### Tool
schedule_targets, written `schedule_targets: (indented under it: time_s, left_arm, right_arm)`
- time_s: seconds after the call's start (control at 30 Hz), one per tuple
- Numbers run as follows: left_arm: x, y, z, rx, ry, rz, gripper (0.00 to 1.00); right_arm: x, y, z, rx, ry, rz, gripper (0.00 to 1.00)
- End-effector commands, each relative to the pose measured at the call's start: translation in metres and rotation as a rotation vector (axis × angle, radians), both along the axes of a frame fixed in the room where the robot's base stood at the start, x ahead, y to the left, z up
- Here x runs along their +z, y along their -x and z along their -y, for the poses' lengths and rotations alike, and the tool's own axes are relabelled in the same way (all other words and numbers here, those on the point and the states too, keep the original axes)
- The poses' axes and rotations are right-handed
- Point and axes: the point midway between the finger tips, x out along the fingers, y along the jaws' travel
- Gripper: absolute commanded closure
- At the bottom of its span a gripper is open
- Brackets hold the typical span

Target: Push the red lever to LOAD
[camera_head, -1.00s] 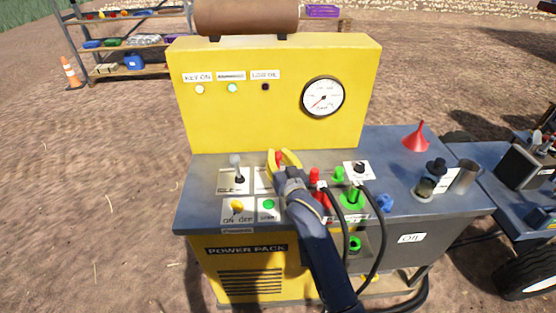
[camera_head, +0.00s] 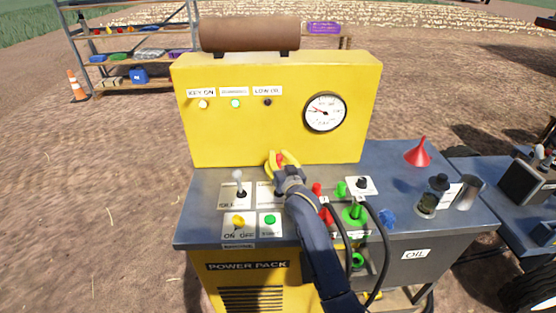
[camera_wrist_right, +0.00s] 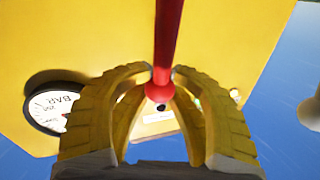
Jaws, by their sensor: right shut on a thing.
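The red lever (camera_head: 280,159) stands on the power pack's panel, in front of the yellow upright board (camera_head: 275,125). My right gripper (camera_head: 281,162) has its yellow fingers closed around the lever's upper part. In the right wrist view the red lever (camera_wrist_right: 167,50) runs between the two yellow fingers, with their tips touching its sides. The lever's base and most of its white label plate (camera_head: 265,190) are hidden behind my gripper. The LOAD marking cannot be read. My left gripper is not in view.
Left of the lever is a grey-knobbed lever (camera_head: 239,182) marked IDLE. In front are a yellow switch (camera_head: 238,221) and green button (camera_head: 270,220). Red and green hose couplings (camera_head: 354,214) crowd the right. A red funnel (camera_head: 419,153) stands at the far right.

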Motion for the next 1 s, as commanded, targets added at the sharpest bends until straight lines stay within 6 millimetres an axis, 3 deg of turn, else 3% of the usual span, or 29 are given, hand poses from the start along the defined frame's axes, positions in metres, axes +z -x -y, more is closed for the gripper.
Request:
schedule_targets:
  time_s: [0.47,0.5,0.77,1.0]
  left_arm:
    - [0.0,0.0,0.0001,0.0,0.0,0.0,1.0]
    - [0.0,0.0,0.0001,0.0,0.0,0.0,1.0]
    - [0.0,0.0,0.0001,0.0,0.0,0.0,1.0]
    - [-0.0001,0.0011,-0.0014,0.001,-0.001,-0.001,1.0]
  right_arm:
    - [0.0064,-0.0035,0.0043,-0.005,-0.001,0.013,1.0]
    - [0.0064,-0.0036,0.0044,-0.005,-0.001,0.013,0.79]
    - [0.0036,-0.0028,0.0026,-0.004,-0.001,0.008,0.49]
    - [0.0017,-0.0019,0.0017,-0.003,-0.001,0.005,0.49]
